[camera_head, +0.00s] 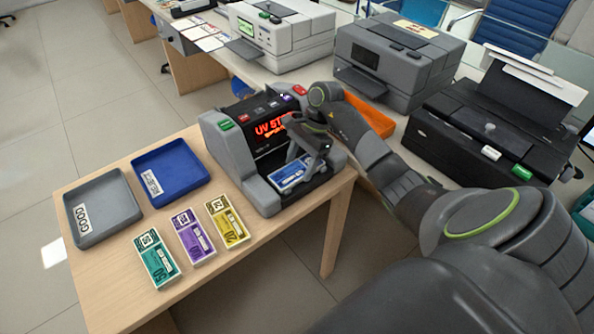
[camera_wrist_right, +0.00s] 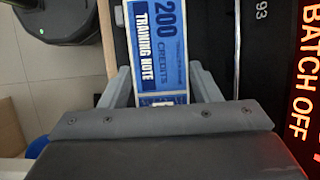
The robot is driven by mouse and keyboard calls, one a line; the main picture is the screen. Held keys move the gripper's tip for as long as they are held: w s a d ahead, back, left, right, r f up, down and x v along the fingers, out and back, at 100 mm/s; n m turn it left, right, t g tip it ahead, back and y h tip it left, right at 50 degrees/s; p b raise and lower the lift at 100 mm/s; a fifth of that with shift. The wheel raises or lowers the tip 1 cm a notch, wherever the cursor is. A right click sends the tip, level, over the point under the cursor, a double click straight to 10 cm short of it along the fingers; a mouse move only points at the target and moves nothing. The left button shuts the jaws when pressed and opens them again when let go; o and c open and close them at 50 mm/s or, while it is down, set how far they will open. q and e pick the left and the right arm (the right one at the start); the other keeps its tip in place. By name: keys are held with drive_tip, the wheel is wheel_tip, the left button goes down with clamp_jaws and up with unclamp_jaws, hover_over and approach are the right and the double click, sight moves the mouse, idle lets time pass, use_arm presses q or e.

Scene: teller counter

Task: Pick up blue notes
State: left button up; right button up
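The blue notes (camera_head: 291,174) lie as a banded bundle in the front tray of the grey counting machine (camera_head: 238,158). In the right wrist view the bundle (camera_wrist_right: 158,45) reads "200 credits training note". My right gripper (camera_head: 308,160) is over the machine's front, just above the bundle's far end. In the wrist view its two fingers (camera_wrist_right: 160,80) stand apart, one on each side of the bundle's near end. They look open; contact with the bundle cannot be told. My left gripper is not in view.
Green (camera_head: 157,258), purple (camera_head: 193,236) and yellow (camera_head: 228,221) bundles lie on the wooden table. A grey tray marked GOOD (camera_head: 126,213) and a blue tray (camera_head: 200,165) stand behind them. An orange tray (camera_head: 372,117) and printers (camera_head: 488,125) are beyond my right arm.

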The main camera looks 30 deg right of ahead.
sight(301, 167)
drive_tip(key=c, duration=0.5)
drive_tip(key=shift+r, duration=0.15)
drive_tip(key=shift+r, duration=0.3)
wheel_tip(301, 167, up, 6)
drive_tip(key=shift+f, duration=0.25)
drive_tip(key=shift+r+p, duration=1.2)
drive_tip(key=shift+r, duration=0.7)
